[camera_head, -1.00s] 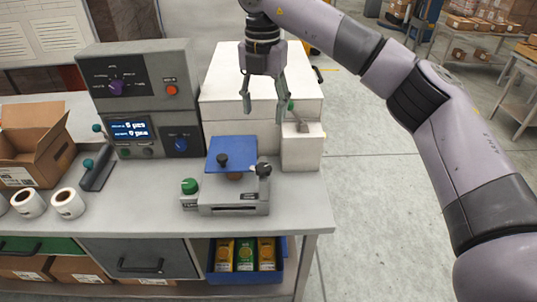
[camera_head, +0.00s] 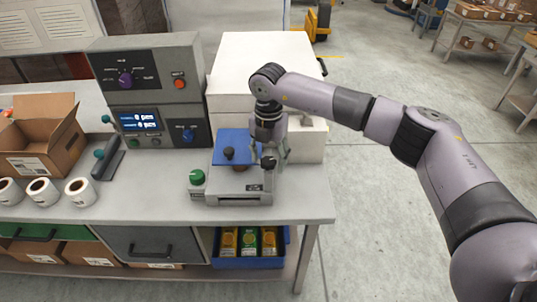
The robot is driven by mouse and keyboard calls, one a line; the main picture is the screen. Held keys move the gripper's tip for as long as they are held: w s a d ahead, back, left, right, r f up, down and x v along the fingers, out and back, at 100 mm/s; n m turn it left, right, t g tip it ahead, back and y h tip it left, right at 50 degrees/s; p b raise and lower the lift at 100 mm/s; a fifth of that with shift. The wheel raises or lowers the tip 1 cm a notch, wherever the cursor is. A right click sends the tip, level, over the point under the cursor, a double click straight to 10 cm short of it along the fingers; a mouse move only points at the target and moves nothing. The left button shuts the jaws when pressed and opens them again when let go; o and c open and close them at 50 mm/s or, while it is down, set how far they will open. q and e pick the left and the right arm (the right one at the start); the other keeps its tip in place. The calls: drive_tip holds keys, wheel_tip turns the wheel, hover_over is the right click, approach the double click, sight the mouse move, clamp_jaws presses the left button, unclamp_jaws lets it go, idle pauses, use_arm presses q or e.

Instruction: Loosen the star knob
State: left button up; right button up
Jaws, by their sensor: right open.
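A grey clamp fixture (camera_head: 225,192) with a blue plate (camera_head: 232,137) stands on the bench. A dark lobed knob (camera_head: 268,162), which looks like the star knob, sits at the fixture's right side. A second dark knob (camera_head: 229,153) stands on the blue plate. My right gripper (camera_head: 270,155) points down at the right-hand knob with its fingers open. The fingers look close to that knob; I cannot tell whether they touch it. The gripper hides part of the fixture's right side. My left gripper is not in view.
A green button (camera_head: 197,177) sits left of the fixture. A control box (camera_head: 155,88) with dials and a display stands behind left. White cabinets (camera_head: 262,55) rise behind. An open carton (camera_head: 42,148) and label rolls (camera_head: 80,191) are at the left. Yellow and green packs lie in a blue bin (camera_head: 248,263) below.

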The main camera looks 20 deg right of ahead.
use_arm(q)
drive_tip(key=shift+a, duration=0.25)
use_arm(e)
drive_tip(key=shift+a, duration=0.1)
drive_tip(key=shift+c, duration=0.6)
drive_tip(key=c, duration=1)
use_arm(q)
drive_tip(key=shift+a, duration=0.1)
use_arm(e)
drive_tip(key=shift+c, duration=0.2)
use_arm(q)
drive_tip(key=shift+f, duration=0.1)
